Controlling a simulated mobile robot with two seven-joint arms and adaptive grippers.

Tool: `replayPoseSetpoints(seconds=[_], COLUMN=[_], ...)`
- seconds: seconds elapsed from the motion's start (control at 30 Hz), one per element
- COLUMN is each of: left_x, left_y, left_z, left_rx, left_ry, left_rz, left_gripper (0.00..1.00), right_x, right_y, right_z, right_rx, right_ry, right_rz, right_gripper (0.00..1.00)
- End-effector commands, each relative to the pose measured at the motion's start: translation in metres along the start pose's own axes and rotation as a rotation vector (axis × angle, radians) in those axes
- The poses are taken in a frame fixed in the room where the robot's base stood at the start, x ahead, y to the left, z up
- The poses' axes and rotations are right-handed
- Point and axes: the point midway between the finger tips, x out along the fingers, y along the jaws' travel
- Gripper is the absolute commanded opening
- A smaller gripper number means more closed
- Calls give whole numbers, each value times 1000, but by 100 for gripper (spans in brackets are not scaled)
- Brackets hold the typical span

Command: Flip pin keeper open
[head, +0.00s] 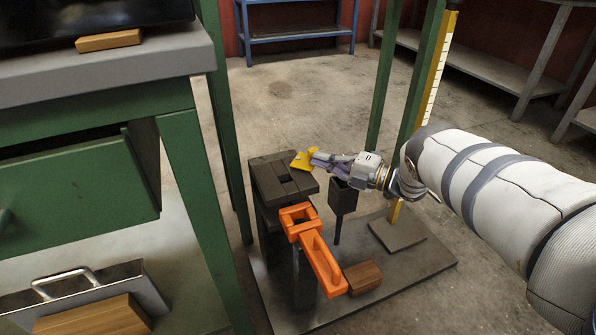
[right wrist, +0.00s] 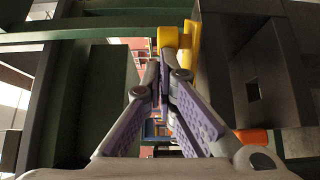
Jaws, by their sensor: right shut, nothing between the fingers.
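A small yellow flap, which looks like the pin keeper (head: 301,160), sits at the far right edge of the dark block (head: 268,178) in the head view. It also shows in the right wrist view as a yellow piece (right wrist: 193,46) just beyond the fingertips. My right gripper (head: 316,159) is shut and empty, its tips right beside the yellow flap. In the right wrist view the finger pads (right wrist: 163,72) meet in a point near it; I cannot tell whether they touch it. My left gripper is not in view.
An orange handle-like part (head: 325,264) hangs at the block's near side. A dark post (head: 342,198) stands close under my right gripper. A wooden block (head: 363,277) lies on the dark base plate (head: 425,268). A green workbench (head: 80,190) stands on the left.

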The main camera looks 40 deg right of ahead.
Motion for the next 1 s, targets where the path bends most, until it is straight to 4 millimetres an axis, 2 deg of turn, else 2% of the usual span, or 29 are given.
replayPoseSetpoints(seconds=[0.23, 1.0], left_x=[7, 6], left_y=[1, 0], left_z=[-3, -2], left_rx=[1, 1], left_ry=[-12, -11], left_rz=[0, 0], left_gripper=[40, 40], right_x=[0, 0], right_y=[-1, 0], right_z=[13, 13], right_rx=[-1, 0], right_ry=[-1, -2], right_rz=[-1, 0], right_gripper=[0, 0])
